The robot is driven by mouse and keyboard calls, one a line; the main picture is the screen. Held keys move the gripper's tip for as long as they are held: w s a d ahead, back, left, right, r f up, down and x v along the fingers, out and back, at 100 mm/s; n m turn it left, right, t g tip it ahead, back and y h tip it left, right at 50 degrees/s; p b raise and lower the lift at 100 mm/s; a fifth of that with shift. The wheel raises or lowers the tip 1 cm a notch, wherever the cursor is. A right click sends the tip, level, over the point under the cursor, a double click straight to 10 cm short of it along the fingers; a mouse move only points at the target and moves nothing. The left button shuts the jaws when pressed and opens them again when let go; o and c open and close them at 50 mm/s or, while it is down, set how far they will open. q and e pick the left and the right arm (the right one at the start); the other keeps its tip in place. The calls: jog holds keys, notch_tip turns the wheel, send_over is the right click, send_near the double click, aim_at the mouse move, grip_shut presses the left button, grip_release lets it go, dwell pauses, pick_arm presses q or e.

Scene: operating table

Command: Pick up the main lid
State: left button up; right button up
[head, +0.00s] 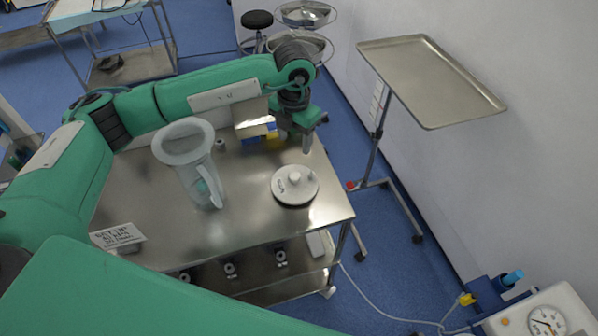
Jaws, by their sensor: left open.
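The main lid (307,191) is a round white disc with a raised knob. It lies flat near the right end of the steel table (255,222). My left gripper (295,142) points down behind the lid, near the table's far right edge. It is open with nothing between its fingers and is apart from the lid. My right gripper is out of view.
A tall clear jug-like container (188,165) stands left of the lid. A small metal box (250,115) with blue and yellow items sits at the back. A printed sign (118,236) is at front left. A tray stand (430,80) is off to the right.

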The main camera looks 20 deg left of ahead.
pick_arm(q)
jog(key=p, duration=0.2)
send_over(295, 175)
jog(key=f, duration=0.6)
jog(key=shift+w+a, duration=0.15)
jog(key=shift+w, duration=0.05)
notch_tip(295, 175, down, 3)
jog(key=shift+s+r+p, duration=0.1)
jog(key=shift+r+p, duration=0.1)
jog(key=shift+p, duration=0.3)
jog(key=f+p, duration=0.1)
jog(key=f, duration=0.2)
jog(key=shift+s+f+p, duration=0.2)
jog(key=shift+p, duration=0.15)
jog(key=shift+f, duration=0.5)
jog(key=c, duration=1.1)
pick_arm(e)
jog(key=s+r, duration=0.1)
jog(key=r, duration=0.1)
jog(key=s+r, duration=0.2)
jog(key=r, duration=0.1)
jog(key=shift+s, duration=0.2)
